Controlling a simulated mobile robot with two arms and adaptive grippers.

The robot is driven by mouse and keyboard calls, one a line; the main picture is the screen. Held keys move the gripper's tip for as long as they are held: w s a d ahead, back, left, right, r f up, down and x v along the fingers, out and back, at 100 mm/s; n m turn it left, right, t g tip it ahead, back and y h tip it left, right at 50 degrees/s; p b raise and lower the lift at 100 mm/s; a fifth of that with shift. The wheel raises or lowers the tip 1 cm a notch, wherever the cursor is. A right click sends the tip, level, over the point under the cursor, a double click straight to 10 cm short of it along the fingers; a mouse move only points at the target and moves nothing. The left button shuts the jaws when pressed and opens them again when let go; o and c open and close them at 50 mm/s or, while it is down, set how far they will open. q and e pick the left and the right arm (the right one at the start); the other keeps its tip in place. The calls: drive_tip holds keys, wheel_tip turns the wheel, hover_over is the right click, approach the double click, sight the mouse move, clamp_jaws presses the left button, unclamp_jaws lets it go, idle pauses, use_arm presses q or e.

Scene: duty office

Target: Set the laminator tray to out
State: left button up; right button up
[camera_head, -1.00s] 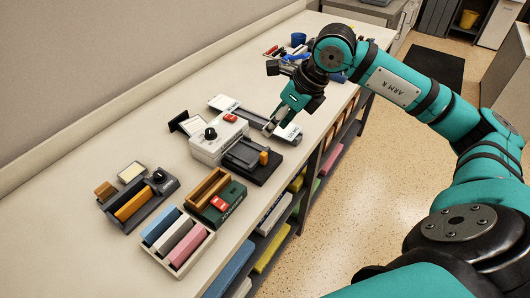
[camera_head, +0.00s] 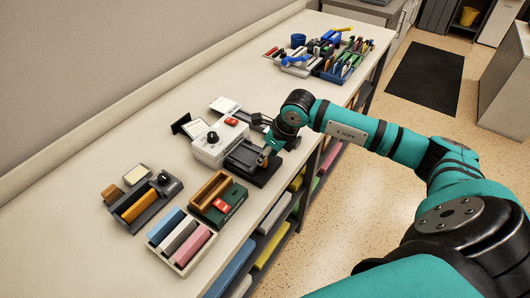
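The laminator appears to be the white box (camera_head: 210,152) with a black knob and a red switch on top, mid-table. Its dark grey tray (camera_head: 243,157) sticks out on the right side over a black base (camera_head: 262,176). My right gripper (camera_head: 268,151) is at the outer end of this tray, pointing down beside or on its orange handle, which is mostly hidden. The fingers are too small and covered to show whether they are open or shut, or whether they touch the handle. My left gripper is not in view.
In front stand a green box (camera_head: 233,204) with a wooden slot, a grey device (camera_head: 154,212) with an orange bar, and a tray of coloured blocks (camera_head: 204,250). A white-ended slide (camera_head: 224,104) lies behind the laminator. Pens and a blue cup (camera_head: 298,41) are farther back.

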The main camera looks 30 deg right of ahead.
drive_tip(key=shift+x, duration=1)
clamp_jaws()
